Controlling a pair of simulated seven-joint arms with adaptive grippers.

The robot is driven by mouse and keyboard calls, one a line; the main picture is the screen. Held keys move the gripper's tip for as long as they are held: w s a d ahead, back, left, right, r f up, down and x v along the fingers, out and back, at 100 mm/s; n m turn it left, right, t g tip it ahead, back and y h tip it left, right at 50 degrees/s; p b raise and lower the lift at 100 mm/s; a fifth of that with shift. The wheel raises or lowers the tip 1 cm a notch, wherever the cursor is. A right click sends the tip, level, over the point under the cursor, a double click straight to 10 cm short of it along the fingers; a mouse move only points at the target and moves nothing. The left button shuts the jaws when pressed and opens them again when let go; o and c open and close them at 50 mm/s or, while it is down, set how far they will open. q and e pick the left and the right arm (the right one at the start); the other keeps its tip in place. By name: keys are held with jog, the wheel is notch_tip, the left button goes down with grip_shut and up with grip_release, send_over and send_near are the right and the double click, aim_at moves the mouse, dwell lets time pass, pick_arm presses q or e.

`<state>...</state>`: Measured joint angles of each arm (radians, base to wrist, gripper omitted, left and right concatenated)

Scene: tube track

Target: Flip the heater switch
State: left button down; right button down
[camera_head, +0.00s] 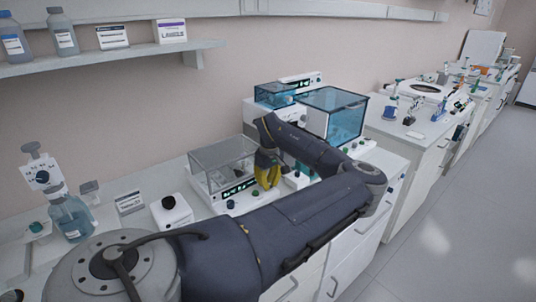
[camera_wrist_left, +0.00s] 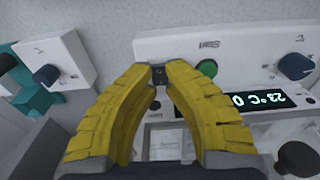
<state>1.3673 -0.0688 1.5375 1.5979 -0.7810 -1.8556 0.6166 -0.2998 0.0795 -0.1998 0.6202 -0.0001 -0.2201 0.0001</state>
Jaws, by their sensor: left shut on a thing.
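The heater is a white unit (camera_head: 218,204) with a clear box-shaped lid (camera_head: 222,158) and a lit display panel (camera_head: 240,187). In the left wrist view its panel appears upside down, with a display (camera_wrist_left: 250,101) reading 23°C, a green Start button (camera_wrist_left: 208,68) and a dark knob (camera_wrist_left: 295,66). The small dark heater switch (camera_wrist_left: 159,76) is beside the Start button, between my yellow fingertips. My left gripper (camera_head: 267,185) is shut on it, at the right end of the heater's front. The fingers hide the switch in the head view. My right gripper is out of view.
A white box with a blue knob (camera_wrist_left: 46,75) stands on a teal base close to the gripper. A blue-tinted clear box (camera_head: 335,112) stands behind my arm.

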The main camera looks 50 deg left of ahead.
pick_arm(q)
jog(key=c, duration=1.3)
grip_release()
jog(key=r, duration=1.1)
jog(key=shift+d+r, duration=0.4)
